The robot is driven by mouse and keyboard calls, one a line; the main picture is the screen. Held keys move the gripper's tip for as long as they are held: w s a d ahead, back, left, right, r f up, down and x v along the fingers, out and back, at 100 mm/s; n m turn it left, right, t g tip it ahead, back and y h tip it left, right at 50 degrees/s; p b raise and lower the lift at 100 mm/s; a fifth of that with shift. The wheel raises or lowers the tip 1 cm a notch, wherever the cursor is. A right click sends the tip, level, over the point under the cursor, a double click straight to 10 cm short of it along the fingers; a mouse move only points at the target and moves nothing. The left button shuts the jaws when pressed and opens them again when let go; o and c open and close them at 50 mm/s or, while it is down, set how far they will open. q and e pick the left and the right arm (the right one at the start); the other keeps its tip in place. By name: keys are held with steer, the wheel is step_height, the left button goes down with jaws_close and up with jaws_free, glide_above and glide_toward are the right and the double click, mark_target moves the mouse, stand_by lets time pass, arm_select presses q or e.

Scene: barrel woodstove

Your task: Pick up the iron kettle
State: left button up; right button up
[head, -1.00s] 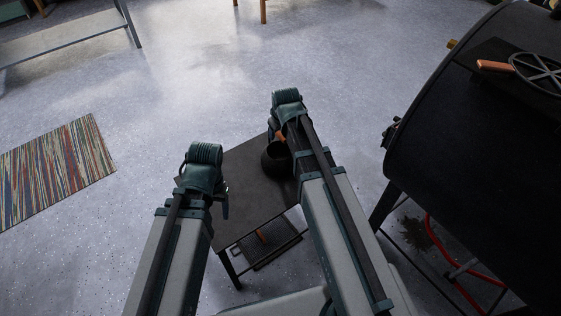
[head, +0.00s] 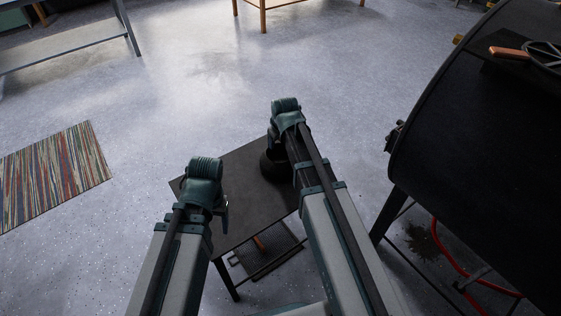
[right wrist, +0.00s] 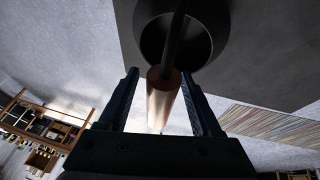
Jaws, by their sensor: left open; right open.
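The iron kettle (head: 270,166) is a dark round pot on the small dark table, partly hidden behind my right arm in the head view. In the right wrist view the kettle (right wrist: 207,22) is at the top, with a dark bar and a copper-brown grip (right wrist: 161,104) coming toward the camera. My right gripper (right wrist: 160,80) is open, with one finger on each side of that grip and visible gaps between. My left gripper (head: 226,212) is open and empty over the left side of the table, apart from the kettle; its fingers are partly hidden.
The small table (head: 240,195) has a lower rack (head: 270,260). The black barrel stove (head: 490,150) stands at the right, with an orange-handled item (head: 509,52) on top. A striped rug (head: 50,175) lies at the left. Open floor surrounds the table.

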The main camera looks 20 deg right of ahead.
steer(key=shift+r, duration=0.1)
jaws_close()
stand_by(1.2)
